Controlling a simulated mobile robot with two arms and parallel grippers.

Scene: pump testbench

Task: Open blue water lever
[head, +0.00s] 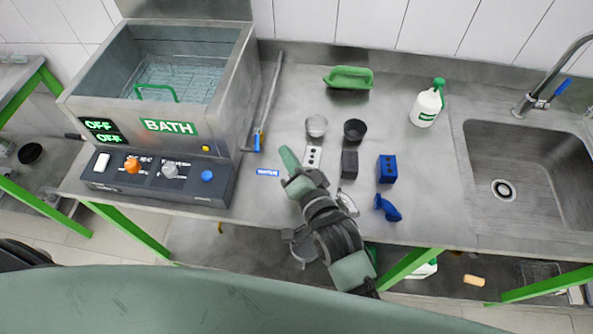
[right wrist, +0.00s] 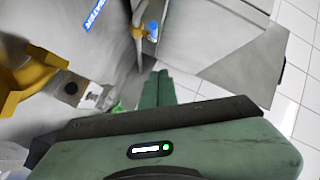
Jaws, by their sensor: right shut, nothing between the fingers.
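The blue water lever (head: 258,140) sits on a brass valve at the lower end of a thin metal pipe, just right of the bath. A blue label (head: 268,172) lies on the counter below it. In the right wrist view the blue lever (right wrist: 153,31) shows past my fingertips, with the label (right wrist: 96,15) to its left. My right gripper (head: 287,155) is shut and empty, to the right of the lever and apart from it in the head view. Its closed fingers (right wrist: 157,80) point toward the valve. My left gripper is not in view.
The bath (head: 160,85) and its control panel (head: 155,180) stand left of the lever. Cups (head: 316,125), small blocks (head: 349,163), a blue block (head: 387,169) and a blue part (head: 387,207) stand right of my gripper. A sink (head: 535,150) is far right.

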